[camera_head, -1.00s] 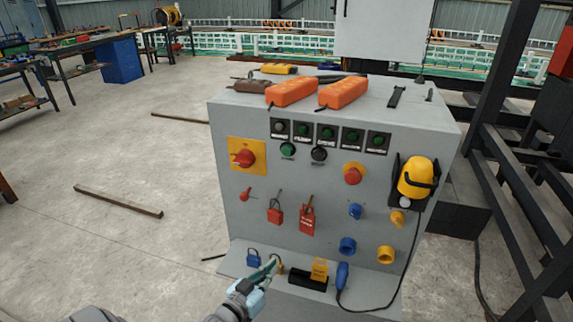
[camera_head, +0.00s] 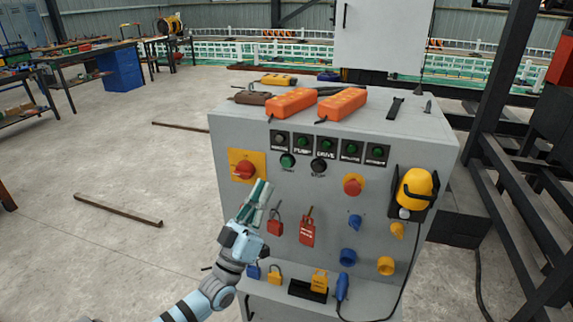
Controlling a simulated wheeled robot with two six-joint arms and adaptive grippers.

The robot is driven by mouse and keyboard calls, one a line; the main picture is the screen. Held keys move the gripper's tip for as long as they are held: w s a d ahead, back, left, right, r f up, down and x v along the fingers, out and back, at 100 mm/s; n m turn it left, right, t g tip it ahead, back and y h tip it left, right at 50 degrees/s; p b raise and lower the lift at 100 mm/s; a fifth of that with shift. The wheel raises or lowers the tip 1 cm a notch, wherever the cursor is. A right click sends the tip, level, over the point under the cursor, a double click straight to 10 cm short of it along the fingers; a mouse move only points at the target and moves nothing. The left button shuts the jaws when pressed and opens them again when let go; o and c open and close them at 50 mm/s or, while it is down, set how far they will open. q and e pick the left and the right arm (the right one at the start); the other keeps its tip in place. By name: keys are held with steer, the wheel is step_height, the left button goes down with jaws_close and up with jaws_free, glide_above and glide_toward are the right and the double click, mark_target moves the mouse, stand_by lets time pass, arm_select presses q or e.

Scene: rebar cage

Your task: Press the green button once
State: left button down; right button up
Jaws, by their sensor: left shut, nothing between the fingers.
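The green button (camera_head: 288,161) sits on the front panel of a grey control cabinet (camera_head: 226,130), left of a black button (camera_head: 319,165) and below a row of dark square indicator units (camera_head: 327,145). My left gripper (camera_head: 262,188) is shut and empty in front of the panel. Its tips point up, below and a little left of the green button, and appear apart from it. The gripper partly hides the panel's left side near the red padlock. My right gripper is not in view.
A red rotary switch (camera_head: 244,171) on a yellow plate is close left of the gripper. Red padlocks (camera_head: 275,225), a red emergency knob (camera_head: 353,185) and a yellow helmet (camera_head: 416,188) are on the panel. A lower shelf holds padlocks and a blue plug (camera_head: 342,287).

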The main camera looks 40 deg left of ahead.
mark_target(286, 163)
arm_select(q)
steer(key=w+a+b, duration=0.3)
steer(key=w+b, duration=0.4)
steer(key=w, duration=0.1)
steer(key=shift+w, duration=0.1)
stand_by(1.3)
steer(key=shift+w+b, duration=0.3)
steer(key=shift+w, duration=0.05)
